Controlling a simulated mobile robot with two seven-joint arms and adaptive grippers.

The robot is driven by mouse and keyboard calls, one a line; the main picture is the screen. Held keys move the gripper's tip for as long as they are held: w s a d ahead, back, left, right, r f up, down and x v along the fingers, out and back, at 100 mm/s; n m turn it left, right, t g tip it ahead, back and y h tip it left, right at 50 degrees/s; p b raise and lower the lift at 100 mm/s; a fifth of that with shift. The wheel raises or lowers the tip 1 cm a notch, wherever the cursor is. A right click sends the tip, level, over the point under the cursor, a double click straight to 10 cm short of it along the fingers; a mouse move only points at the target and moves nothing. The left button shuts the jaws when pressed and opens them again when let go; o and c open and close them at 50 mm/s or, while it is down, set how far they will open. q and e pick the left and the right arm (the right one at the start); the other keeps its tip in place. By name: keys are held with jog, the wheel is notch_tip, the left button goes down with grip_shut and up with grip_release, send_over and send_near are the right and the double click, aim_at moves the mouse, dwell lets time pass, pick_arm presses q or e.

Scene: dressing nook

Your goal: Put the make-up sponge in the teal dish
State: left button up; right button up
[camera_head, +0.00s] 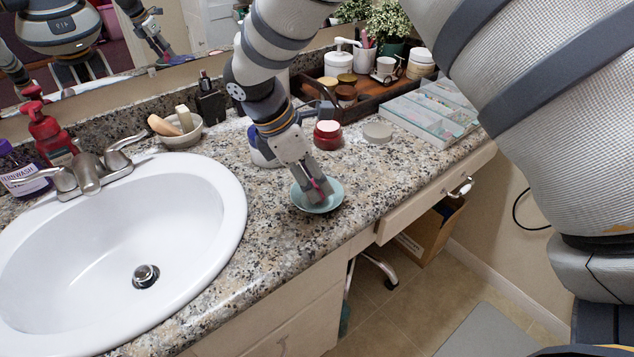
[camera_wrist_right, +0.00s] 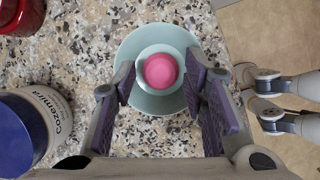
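The teal dish (camera_head: 331,205) sits on the granite counter to the right of the sink; it also shows in the right wrist view (camera_wrist_right: 133,48). The pink make-up sponge (camera_wrist_right: 160,70) is over the middle of the dish in that view, with a pale ring around it. I cannot tell its exact height above the dish. My right gripper (camera_head: 318,198) points down at the dish. Its two fingers (camera_wrist_right: 159,84) stand apart either side of the sponge, with gaps showing between. In the head view they hide most of the sponge. My left gripper is not directly in view.
A white jar with a blue lid (camera_wrist_right: 25,128) stands close beside the dish. A red jar (camera_head: 327,135) and a grey round lid (camera_head: 377,132) are behind it. The sink (camera_head: 200,190) is left; a clear organiser (camera_head: 440,128) is back right. The counter's front edge is near the dish.

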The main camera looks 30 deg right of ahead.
jog(key=v, duration=1)
